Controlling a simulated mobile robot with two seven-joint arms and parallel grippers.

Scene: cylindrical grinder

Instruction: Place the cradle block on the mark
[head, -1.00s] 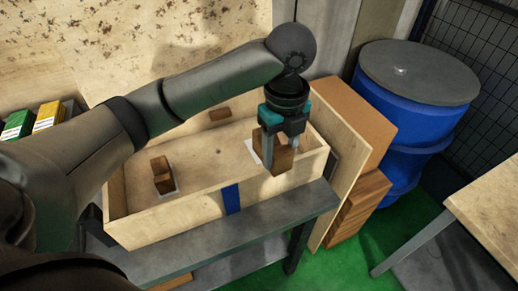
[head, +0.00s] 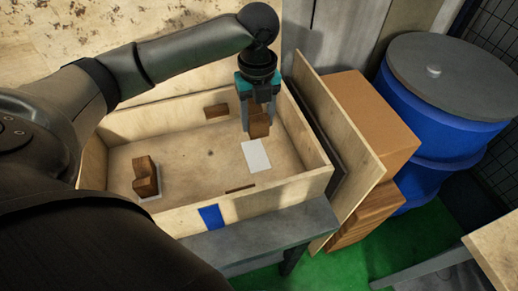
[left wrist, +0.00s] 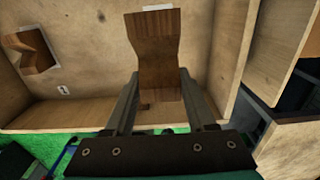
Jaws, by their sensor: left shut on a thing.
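The brown wooden cradle block (head: 260,125) is between the fingers of my left gripper (head: 258,112), which is shut on it. The held cradle block also shows in the left wrist view (left wrist: 158,50), with a notched, narrowed outline. The white rectangular mark (head: 257,157) lies bare on the box floor, in front of the held block. In the left wrist view, a white sliver of the mark (left wrist: 157,7) shows past the block's far end. I cannot tell the block's exact height above the floor. My right gripper is not in view.
A second cradle block (head: 146,177) stands on a white patch at the box's left. A small wood piece (head: 216,110) lies near the back wall. The wooden box (head: 265,203) has low walls and a blue patch. A board, cartons and blue drum (head: 430,110) stand right.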

